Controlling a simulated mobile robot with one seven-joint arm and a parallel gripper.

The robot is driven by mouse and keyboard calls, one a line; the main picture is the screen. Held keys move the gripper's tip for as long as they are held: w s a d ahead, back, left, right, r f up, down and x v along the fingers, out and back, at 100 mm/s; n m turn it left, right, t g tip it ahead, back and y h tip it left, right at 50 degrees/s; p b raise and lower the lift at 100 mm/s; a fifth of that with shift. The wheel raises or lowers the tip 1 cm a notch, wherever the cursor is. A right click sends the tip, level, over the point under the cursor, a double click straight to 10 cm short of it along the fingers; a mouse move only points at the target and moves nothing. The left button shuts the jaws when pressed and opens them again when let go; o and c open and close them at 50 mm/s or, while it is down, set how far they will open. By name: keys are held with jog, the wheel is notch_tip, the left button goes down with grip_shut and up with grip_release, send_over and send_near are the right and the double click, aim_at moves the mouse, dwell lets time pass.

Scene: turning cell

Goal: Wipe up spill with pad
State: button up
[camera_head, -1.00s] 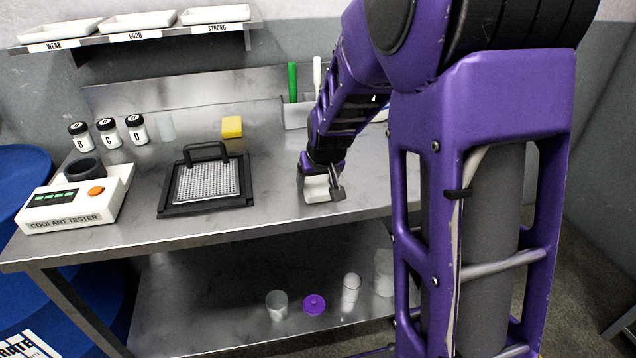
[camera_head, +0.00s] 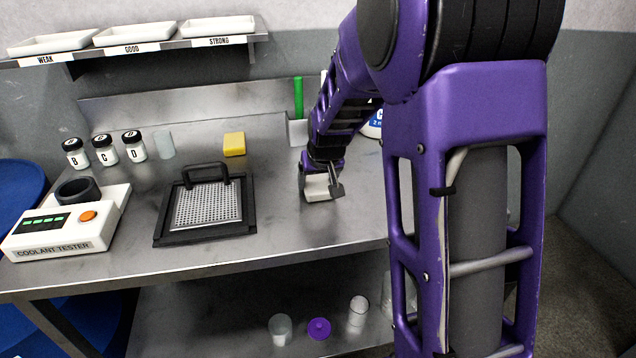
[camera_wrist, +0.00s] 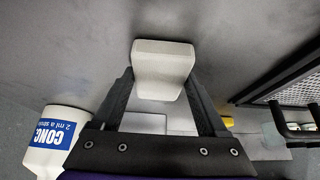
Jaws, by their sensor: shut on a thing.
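My gripper (camera_wrist: 160,92) is shut on a white pad (camera_wrist: 163,62), with one finger on each side of it in the wrist view. In the head view the pad (camera_head: 318,190) is at or just above the steel bench top, right of the black-framed grid plate. Whether it touches the surface I cannot tell. My gripper (camera_head: 321,178) hides part of the pad. No spill can be made out on the bench in either view.
The grid plate with a handle (camera_head: 207,206), a yellow block (camera_head: 234,144), the coolant tester (camera_head: 60,220) and several small bottles stand to the left. A white container with a blue label (camera_wrist: 58,138) stands close by. Cups and a purple lid (camera_head: 319,328) are on the lower shelf.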

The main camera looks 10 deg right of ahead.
jog(key=shift+w+r+p, duration=0.15)
jog(key=shift+r+p, duration=2.4)
jog(key=shift+r, duration=1.5)
